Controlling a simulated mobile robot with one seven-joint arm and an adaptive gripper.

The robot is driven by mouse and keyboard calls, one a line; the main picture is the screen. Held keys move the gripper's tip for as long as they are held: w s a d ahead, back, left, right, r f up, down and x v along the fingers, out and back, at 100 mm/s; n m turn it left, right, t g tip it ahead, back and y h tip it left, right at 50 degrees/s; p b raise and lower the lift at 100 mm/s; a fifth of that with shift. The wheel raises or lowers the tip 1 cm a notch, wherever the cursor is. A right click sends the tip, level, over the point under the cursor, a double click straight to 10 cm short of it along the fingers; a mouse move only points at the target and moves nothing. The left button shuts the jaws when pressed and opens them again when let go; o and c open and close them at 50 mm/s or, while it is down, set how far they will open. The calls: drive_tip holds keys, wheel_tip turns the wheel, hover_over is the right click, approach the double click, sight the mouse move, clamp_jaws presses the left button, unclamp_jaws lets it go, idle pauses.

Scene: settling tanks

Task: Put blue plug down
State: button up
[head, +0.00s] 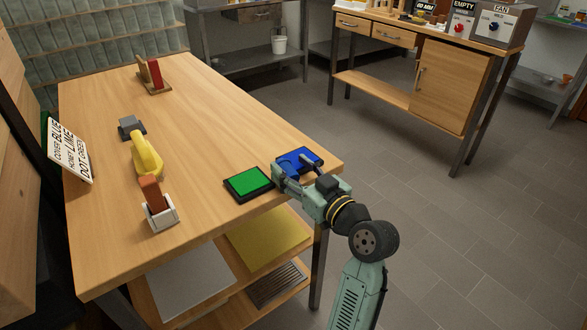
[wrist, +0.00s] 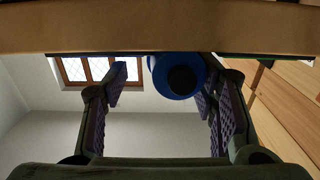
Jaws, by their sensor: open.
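The blue plug (wrist: 178,76) shows in the wrist view as a round blue body with a black end, between my two fingers at the upper edge of the opening. I cannot tell whether a finger touches it. My gripper (head: 298,166) is open over a blue square pad (head: 291,156) at the table's near right corner. In the head view the fingers partly cover this pad, and the plug cannot be clearly told from it. A green pad with a black border (head: 248,182) lies just left of the blue one.
The wooden table (head: 210,130) also carries a yellow object (head: 147,157), a brown-and-white holder (head: 158,206), a grey block (head: 131,126), a red-and-brown stand (head: 153,77) and a lettered sign (head: 69,151). The table's middle is clear. A second workbench (head: 400,80) stands beyond open floor.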

drive_tip(key=shift+r, duration=0.2)
drive_tip(key=b+v, duration=0.2)
drive_tip(key=v, duration=1)
drive_tip(key=shift+r, duration=0.4)
drive_tip(key=shift+a, duration=0.1)
